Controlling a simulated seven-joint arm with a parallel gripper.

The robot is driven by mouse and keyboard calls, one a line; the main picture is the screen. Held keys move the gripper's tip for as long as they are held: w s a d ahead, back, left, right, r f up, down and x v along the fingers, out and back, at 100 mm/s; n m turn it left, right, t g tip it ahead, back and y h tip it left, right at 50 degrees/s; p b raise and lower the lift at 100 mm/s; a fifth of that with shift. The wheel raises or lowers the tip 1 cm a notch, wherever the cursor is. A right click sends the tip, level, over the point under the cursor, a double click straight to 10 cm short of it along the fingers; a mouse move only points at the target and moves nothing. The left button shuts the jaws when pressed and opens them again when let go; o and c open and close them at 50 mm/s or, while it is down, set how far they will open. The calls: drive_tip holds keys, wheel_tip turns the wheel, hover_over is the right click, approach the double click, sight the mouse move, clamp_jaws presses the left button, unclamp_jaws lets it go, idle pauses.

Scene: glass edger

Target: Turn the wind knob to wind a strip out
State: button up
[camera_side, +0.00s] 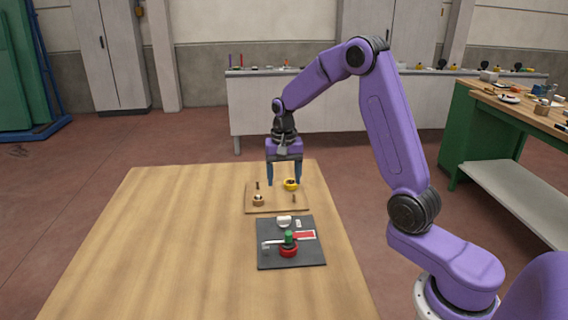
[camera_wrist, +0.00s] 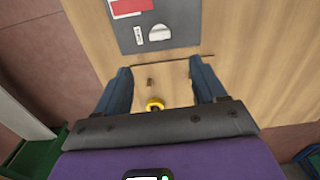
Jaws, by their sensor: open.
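A dark plate (camera_side: 303,256) lies on the wooden table in the side view. It carries a red round base with a green knob (camera_side: 289,239), a white half-round piece (camera_side: 284,221), a red patch (camera_side: 304,235) and small white labels. Which part is the wind knob I cannot tell. The plate (camera_wrist: 185,22) and its white half-round piece (camera_wrist: 159,33) also show in the wrist view; the green knob is out of that view. My gripper (camera_side: 284,184) is open, pointing down above a wooden board behind the plate. Its fingers (camera_wrist: 160,68) are apart, with nothing held.
The wooden board (camera_side: 272,204) bears a yellow ring (camera_side: 291,184), a small round brown piece (camera_side: 258,200) and small pegs. The table (camera_side: 160,240) is clear to the left. A green-sided workbench (camera_side: 490,130) stands at right, a white bench (camera_side: 300,110) behind.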

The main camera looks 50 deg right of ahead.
drive_tip(key=shift+r, duration=2)
drive_tip(key=s+a+r+n, duration=0.2)
drive_tip(key=s+a+n, duration=0.8)
drive_tip(key=s+a, duration=0.3)
drive_tip(key=s+a+f+n, duration=0.1)
drive_tip(key=s+n, duration=1)
drive_tip(key=s, duration=0.9)
drive_tip(key=shift+a+f, duration=0.2)
drive_tip(key=shift+a, duration=0.05)
